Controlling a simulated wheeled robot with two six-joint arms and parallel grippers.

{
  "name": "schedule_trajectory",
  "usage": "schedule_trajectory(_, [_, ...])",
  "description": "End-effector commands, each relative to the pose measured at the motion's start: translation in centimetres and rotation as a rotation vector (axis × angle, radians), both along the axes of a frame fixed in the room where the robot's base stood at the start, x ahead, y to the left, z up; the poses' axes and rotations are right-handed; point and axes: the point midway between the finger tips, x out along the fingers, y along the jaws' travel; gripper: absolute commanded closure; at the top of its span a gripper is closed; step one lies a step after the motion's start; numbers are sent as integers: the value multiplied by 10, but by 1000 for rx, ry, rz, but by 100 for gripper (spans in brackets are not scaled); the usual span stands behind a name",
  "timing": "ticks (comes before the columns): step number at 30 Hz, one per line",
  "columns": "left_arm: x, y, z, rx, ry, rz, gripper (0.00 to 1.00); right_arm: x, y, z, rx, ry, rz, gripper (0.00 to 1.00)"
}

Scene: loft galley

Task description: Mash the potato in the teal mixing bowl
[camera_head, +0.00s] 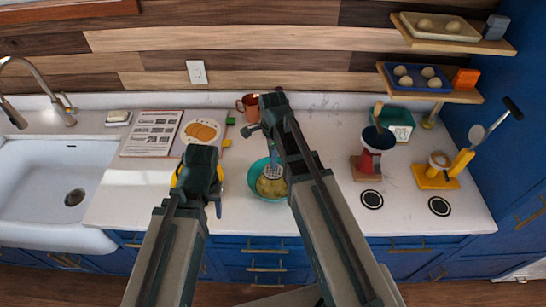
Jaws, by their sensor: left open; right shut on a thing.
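The teal mixing bowl (257,192) stands on the white counter, partly behind my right arm. Yellow potato (270,187) lies in it. A potato masher's grey perforated head (273,171) shows over the potato, inside the bowl's outline. I cannot tell whether it touches the potato. My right gripper (262,127) is above and behind the bowl, shut on the masher; its grip on the handle is mostly hidden. My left gripper (211,192) is open and empty, left of the bowl and apart from it. It hides part of a yellow thing (177,177) behind it.
A copper mug (250,107) stands behind the bowl. A red and dark blue appliance (374,145) stands right. The counter between bowl and appliance is mostly clear.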

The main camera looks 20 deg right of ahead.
Motion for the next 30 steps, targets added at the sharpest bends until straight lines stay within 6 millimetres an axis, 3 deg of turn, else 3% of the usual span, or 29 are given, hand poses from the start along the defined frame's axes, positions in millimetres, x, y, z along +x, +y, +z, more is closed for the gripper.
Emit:
schedule_trajectory(18, [0,0,-62,2,1,-11,50,0,0,-62,0,0,0,100])
schedule_trajectory(30, [0,0,-66,3,0,-13,50,0,0,-67,0,0,0,100])
